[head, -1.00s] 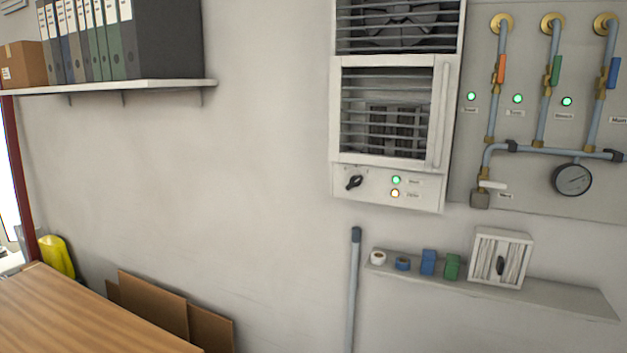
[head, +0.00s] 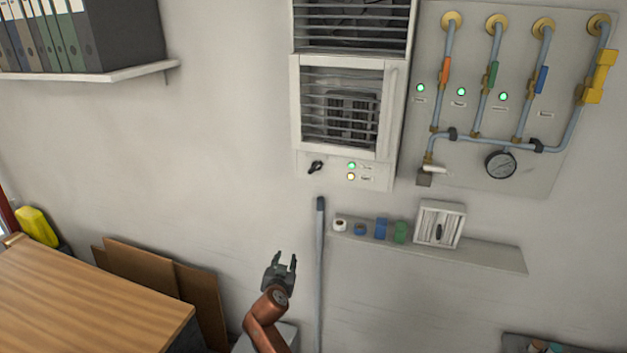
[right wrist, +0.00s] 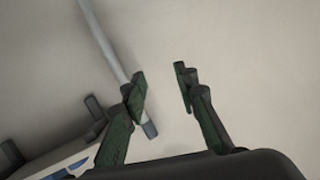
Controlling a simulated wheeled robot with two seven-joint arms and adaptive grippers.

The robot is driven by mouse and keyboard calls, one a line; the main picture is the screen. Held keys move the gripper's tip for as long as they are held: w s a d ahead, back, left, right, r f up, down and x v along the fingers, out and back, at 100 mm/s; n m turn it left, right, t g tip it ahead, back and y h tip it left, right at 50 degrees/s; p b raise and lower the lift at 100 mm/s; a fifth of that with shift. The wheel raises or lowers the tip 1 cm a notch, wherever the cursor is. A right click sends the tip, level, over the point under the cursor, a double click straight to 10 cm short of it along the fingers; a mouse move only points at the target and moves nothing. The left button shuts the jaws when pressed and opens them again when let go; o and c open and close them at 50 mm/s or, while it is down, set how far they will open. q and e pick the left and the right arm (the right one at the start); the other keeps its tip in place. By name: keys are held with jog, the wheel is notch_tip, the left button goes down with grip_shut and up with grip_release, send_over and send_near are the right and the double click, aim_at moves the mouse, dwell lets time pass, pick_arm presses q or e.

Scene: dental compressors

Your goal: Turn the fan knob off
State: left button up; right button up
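The fan knob (head: 316,167) is a small black knob on the white panel under the louvred fan unit (head: 341,108) on the wall. A green lamp (head: 351,166) and an amber lamp (head: 351,177) glow to its right. In the head view my right gripper (head: 286,260) is well below the knob, fingers pointing up. Its fingers are apart and empty, which also shows in the right wrist view (right wrist: 163,88). The knob is not visible in the right wrist view. My left gripper is not in view.
A grey pole (head: 320,270) stands against the wall just right of my right gripper. A narrow shelf (head: 480,256) holds tape rolls, blue and green items and a small white box (head: 439,224). A wooden table (head: 90,300) is at the left. Pipes and a gauge (head: 500,165) are at the right.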

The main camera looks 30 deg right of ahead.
notch_tip(320, 180, up, 20)
jog(key=s+d+m+h+p, duration=0.1)
jog(key=s+m+h+p, duration=0.2)
jog(key=m, duration=0.2)
jog(key=m+h+p, duration=0.3)
jog(key=m, duration=0.2)
send_near(313, 170)
jog(key=x, duration=0.3)
jog(key=shift+g, duration=0.3)
jog(key=p+x, duration=0.2)
jog(key=x, duration=0.3)
jog(key=shift+w+d+r, duration=0.2)
jog(key=shift+w, duration=0.15)
jog(key=shift+w+d+f, duration=0.1)
jog(key=shift+w+d, duration=0.15)
jog(key=shift+w, duration=0.05)
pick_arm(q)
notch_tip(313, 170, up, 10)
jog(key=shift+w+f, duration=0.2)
pick_arm(e)
jog(key=shift+c, duration=0.2)
grip_shut()
